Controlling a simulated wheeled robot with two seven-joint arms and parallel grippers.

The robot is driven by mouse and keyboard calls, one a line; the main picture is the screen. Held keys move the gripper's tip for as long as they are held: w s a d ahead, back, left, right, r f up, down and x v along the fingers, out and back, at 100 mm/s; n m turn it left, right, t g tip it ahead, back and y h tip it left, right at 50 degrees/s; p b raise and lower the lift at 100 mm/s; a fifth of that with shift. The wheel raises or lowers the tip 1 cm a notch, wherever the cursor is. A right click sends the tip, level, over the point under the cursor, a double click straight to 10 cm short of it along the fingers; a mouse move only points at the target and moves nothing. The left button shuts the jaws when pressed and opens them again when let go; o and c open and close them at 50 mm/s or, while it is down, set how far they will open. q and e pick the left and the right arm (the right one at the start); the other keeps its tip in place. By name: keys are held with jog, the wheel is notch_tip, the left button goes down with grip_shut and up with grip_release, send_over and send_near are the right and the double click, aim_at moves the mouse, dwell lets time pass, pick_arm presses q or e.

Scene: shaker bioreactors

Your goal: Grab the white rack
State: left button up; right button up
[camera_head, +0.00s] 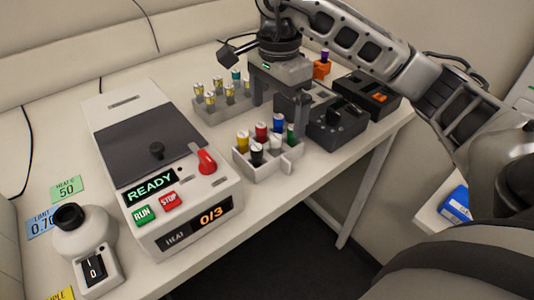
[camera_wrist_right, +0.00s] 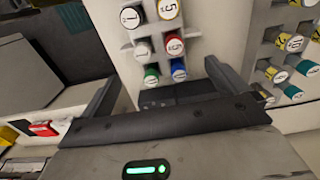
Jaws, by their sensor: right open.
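A white rack (camera_head: 268,172) with several vials capped yellow, red, blue, green, black and white stands on the table, right of the READY device. It also shows in the right wrist view (camera_wrist_right: 112,48), lying ahead between the two fingers. My right gripper (camera_head: 277,106) is open and empty, with fingers pointing down, just behind the rack in the head view. I cannot tell if the fingers touch it. A second pale rack (camera_head: 208,113) with several yellow-marked vials and teal caps stands behind and left; it shows at the right in the wrist view (camera_wrist_right: 256,62). My left gripper is not in view.
The READY device (camera_head: 185,215) stands close left of the white rack. Dark boxes (camera_head: 338,124) and an orange-marked dark tray (camera_head: 368,95) stand to the right. A small white bottle device (camera_head: 85,235) is front left. The table's front edge runs just before the rack.

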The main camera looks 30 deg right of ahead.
aim_at(268, 152)
jog(key=shift+w+d+f+p, duration=0.15)
jog(key=shift+f+p, duration=0.1)
jog(key=shift+f, duration=1.75)
jog(key=shift+s+d+f+p, duration=0.1)
jog(key=shift+f+p, duration=0.15)
jog(key=shift+f, duration=1.7)
jog(key=c, duration=1.1)
